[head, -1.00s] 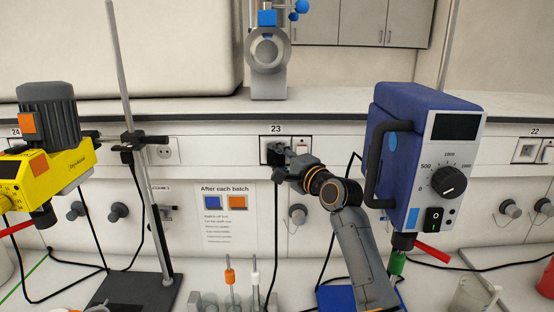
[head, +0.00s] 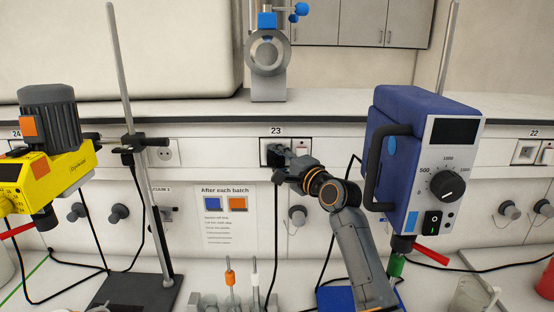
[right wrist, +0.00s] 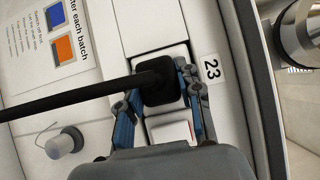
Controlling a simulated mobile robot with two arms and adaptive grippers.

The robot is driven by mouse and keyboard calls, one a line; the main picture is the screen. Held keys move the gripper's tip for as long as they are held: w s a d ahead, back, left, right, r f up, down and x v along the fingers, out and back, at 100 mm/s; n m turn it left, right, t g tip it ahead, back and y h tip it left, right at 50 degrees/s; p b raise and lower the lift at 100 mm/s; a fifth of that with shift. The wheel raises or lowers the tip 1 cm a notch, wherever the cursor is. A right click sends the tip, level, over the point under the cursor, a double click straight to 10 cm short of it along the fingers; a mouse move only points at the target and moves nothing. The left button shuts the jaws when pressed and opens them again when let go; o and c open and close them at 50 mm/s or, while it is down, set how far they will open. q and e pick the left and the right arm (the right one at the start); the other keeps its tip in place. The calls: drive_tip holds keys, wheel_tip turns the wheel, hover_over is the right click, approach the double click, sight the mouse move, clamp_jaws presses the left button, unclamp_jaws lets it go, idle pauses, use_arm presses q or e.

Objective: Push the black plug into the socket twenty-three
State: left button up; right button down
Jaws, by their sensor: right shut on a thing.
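The black plug (right wrist: 158,84) sits between the fingers of my right gripper (head: 284,158), which is shut on it. The plug also shows in the head view (head: 271,155), at the socket under the label 23. The socket twenty-three (right wrist: 170,56) is a white wall plate, its opening covered by the plug in the right wrist view. I cannot tell how deep the plug sits in it. The plug's black cable (right wrist: 70,101) runs away from it and hangs down in the head view. My left gripper is not in view.
A white rocker switch (right wrist: 170,132) is beside the socket. A blue stirrer (head: 410,140) stands close right of my right arm. A metal stand (head: 140,170) and a yellow stirrer (head: 55,172) are at left. Sample tubes (head: 230,285) stand on the bench below.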

drive_tip(key=c, duration=0.8)
unclamp_jaws()
drive_tip(key=shift+s, duration=0.15)
